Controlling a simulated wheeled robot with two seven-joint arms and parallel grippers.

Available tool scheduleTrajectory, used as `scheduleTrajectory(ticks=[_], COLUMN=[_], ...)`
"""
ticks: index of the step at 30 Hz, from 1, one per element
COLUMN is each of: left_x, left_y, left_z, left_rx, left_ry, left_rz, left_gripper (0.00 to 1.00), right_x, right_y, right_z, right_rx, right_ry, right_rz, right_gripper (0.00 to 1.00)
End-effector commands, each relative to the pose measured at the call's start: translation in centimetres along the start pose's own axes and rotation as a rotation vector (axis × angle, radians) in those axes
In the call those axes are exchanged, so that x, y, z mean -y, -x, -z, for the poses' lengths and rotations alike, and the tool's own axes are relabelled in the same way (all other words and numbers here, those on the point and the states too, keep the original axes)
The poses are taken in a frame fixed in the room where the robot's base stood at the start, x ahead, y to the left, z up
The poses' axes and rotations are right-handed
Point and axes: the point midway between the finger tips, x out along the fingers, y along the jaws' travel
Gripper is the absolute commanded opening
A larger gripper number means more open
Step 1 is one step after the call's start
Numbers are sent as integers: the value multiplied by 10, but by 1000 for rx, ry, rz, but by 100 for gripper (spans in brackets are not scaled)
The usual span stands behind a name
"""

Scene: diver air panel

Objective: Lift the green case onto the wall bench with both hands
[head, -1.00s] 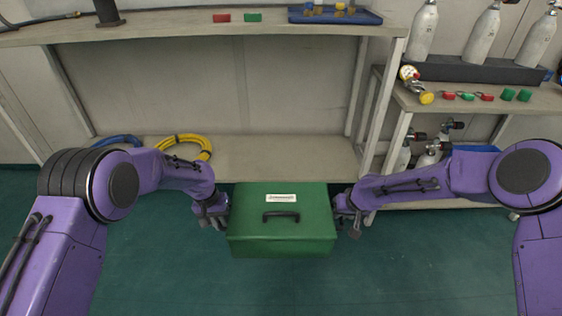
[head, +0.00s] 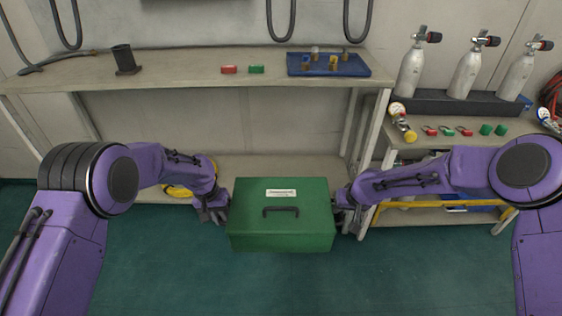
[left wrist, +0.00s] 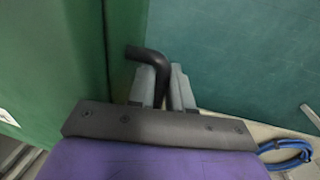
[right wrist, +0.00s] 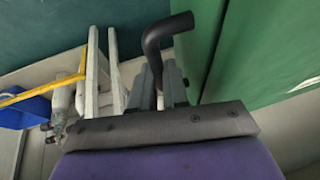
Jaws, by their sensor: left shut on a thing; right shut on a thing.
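The green case (head: 282,232) is held level between my two grippers, in front of the wall bench (head: 190,73), with its top below the bench top. It has a white label and a dark handle on its lid. My left gripper (head: 217,213) is at its left side, shut on a black side handle (left wrist: 152,54). My right gripper (head: 343,207) is at its right side, shut on the other black side handle (right wrist: 168,30). The case's green wall also fills part of the left wrist view (left wrist: 60,60) and the right wrist view (right wrist: 262,50).
On the bench top are a dark cylinder (head: 124,58), a red block (head: 229,69), a green block (head: 256,69) and a blue tray (head: 328,71) with small fittings. The bench top's left middle is bare. A rack of grey cylinders (head: 466,74) stands right. A yellow hose (head: 178,191) lies low left.

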Motion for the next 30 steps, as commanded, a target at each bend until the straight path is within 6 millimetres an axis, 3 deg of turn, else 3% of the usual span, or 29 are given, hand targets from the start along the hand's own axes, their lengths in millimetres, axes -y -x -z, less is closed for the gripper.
scheduleTrajectory(ticks=[1, 30], left_x=[-6, -65], left_y=[38, 363], left_z=[1, 1], left_rx=[-2, -2], left_ry=[0, 0], left_rz=[1, 1], left_gripper=[0, 0], right_x=[6, 66], right_y=[34, 335], right_z=[15, 140], right_rx=[-2, -2], right_ry=[-1, 0], right_rz=[-1, -1], right_gripper=[0, 0])
